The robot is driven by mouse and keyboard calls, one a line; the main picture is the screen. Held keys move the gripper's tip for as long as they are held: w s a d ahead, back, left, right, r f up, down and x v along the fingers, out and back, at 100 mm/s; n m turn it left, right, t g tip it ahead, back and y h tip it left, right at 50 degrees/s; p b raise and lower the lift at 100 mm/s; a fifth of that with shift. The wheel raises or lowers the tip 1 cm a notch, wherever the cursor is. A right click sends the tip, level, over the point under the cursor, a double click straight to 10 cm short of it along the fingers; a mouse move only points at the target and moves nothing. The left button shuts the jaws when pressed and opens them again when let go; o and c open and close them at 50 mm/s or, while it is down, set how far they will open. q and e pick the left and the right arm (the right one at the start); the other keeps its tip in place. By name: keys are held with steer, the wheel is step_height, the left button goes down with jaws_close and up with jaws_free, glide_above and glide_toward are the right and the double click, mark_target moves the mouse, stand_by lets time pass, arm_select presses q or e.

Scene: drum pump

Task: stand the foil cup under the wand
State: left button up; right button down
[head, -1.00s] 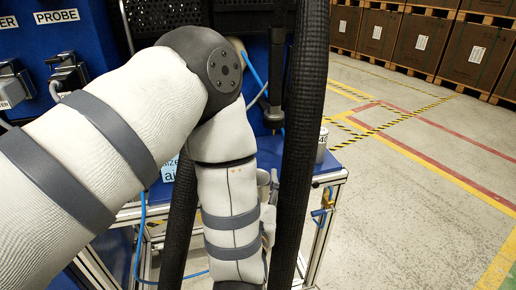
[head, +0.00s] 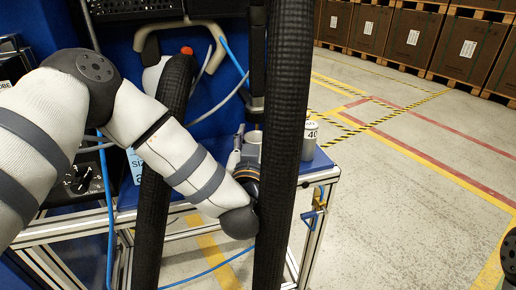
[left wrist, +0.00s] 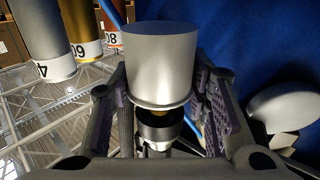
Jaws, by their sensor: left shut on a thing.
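The foil cup (head: 253,139) is a plain silver cylinder behind the black hose in the head view. It fills the middle of the left wrist view (left wrist: 160,62), which is upside down. My left gripper (head: 246,158) is shut on its sides, with purple-padded fingers (left wrist: 160,95) either side. The dark wand (head: 257,85) hangs vertically, its lower end just above the cup. In the left wrist view the wand's dark end with a brass tip (left wrist: 156,128) lines up with the cup's rim. I cannot tell whether the cup's base touches the blue top.
A grey cylinder marked 40 (head: 309,141) stands right of the foil cup, near the edge of the blue bench top (head: 321,163). More numbered cylinders (left wrist: 82,32) show in the wrist view. A thick black hose (head: 280,200) hangs in front.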

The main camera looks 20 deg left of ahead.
arm_select(q)
steer(key=shift+x, duration=0.75)
step_height(320, 180, down, 4)
steer(key=shift+w+r+b, duration=0.15)
steer(key=shift+b, duration=0.2)
steer(key=shift+r, duration=0.15)
arm_select(e)
steer(key=shift+s+f, duration=0.4)
steer(key=shift+f, duration=0.05)
arm_select(q)
steer(key=o, duration=1)
steer(key=shift+o, duration=0.2)
